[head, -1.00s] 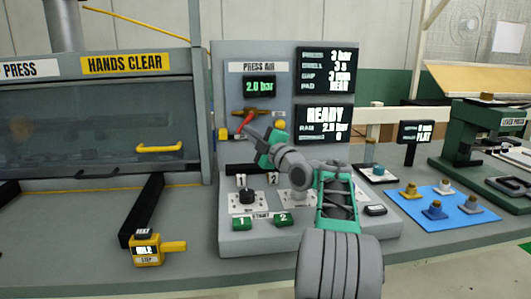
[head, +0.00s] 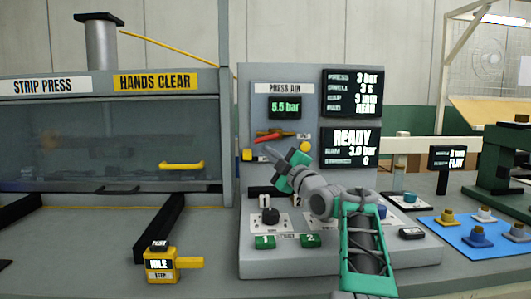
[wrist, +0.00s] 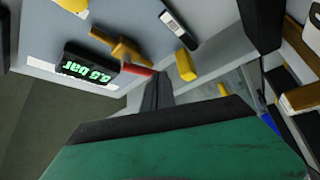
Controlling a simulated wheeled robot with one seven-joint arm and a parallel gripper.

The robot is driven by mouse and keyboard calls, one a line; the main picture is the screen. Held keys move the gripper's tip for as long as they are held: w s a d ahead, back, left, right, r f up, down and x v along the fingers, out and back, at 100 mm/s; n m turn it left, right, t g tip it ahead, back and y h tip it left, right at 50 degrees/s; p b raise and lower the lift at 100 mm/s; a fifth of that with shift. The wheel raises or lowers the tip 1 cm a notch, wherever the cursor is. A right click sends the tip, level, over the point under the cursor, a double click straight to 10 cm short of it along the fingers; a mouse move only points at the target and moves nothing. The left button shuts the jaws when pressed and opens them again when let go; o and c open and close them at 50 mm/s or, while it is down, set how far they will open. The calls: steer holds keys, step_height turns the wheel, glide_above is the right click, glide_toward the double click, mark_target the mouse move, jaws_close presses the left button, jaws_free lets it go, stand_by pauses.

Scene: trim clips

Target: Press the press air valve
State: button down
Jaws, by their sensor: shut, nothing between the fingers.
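The press air valve is a brass fitting with a red lever (head: 268,138) on the grey panel under the PRESS AIR label; the lever lies nearly level. In the wrist view, the red lever (wrist: 137,70) and the brass valve body (wrist: 118,46) are beside my fingertips. My gripper (head: 269,151) is shut and empty, just below the lever in the head view. I cannot tell whether it touches the lever. Its fingers also show in the wrist view (wrist: 157,92).
A READY screen (head: 351,146) stands at right. Below my arm are a black knob (head: 270,216) and green buttons 1 (head: 264,242) and 2 (head: 310,240). The strip press (head: 110,140) with its clear guard is at left.

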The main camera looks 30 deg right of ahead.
steer(key=s, duration=1.2)
steer(key=shift+s+d, duration=0.35)
steer(key=shift+d, duration=0.1)
steer(key=shift+f, duration=0.1)
